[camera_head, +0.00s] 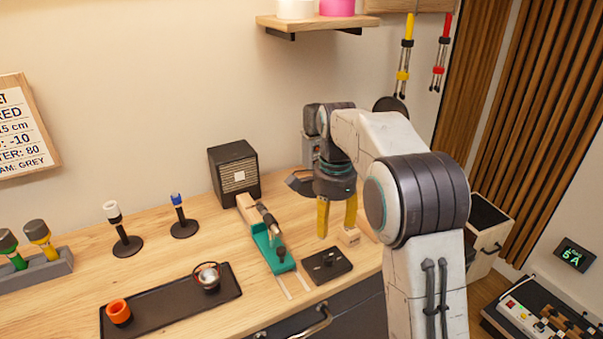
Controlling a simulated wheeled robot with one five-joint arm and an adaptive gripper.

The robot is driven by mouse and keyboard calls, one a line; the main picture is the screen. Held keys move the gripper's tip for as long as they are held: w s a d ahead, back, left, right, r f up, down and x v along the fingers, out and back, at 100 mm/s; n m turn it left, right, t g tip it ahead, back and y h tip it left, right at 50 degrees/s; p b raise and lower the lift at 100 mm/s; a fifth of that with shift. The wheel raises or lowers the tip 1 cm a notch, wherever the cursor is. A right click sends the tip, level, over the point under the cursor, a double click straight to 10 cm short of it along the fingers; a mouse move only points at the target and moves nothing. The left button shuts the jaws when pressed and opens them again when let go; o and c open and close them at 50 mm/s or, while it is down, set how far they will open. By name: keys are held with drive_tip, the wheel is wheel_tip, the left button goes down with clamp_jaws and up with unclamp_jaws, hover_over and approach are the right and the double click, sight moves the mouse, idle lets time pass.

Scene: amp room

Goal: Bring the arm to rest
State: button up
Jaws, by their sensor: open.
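My gripper (336,217) points down with its two yellow fingers apart and nothing between them. It hangs above the right part of the wooden workbench (185,270). Below it lies a small black plate with a knob (324,264). To its left is a teal fixture (272,247) with a slim rod-like part on top. My white and dark grey arm is bent at the elbow and hides part of the bench and wall behind it.
A black speaker box (234,172) stands behind the fixture. Two microphone-like stands (123,230) (183,217), a black tray (172,299) with an orange cup (118,311), and a grey holder (37,270) stand further left. A shelf (310,20) is on the wall above. Cables hang at upper right.

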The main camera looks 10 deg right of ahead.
drive_tip(key=f+n, duration=0.2)
drive_tip(key=n, duration=0.1)
drive_tip(key=s+f+n, duration=0.1)
drive_tip(key=f+n, duration=0.1)
drive_tip(key=n, duration=0.2)
drive_tip(key=s+f+n, duration=0.1)
drive_tip(key=f+n, duration=0.1)
drive_tip(key=n, duration=0.1)
drive_tip(key=s+r+n+t, duration=0.2)
drive_tip(key=s+r, duration=0.1)
drive_tip(key=s, duration=0.9)
drive_tip(key=s+r+n+t, duration=0.1)
drive_tip(key=s+r+n, duration=0.1)
drive_tip(key=s, duration=1.1)
drive_tip(key=shift+s+r+n+t, duration=0.3)
drive_tip(key=shift+r+t, duration=0.1)
drive_tip(key=shift+r, duration=0.25)
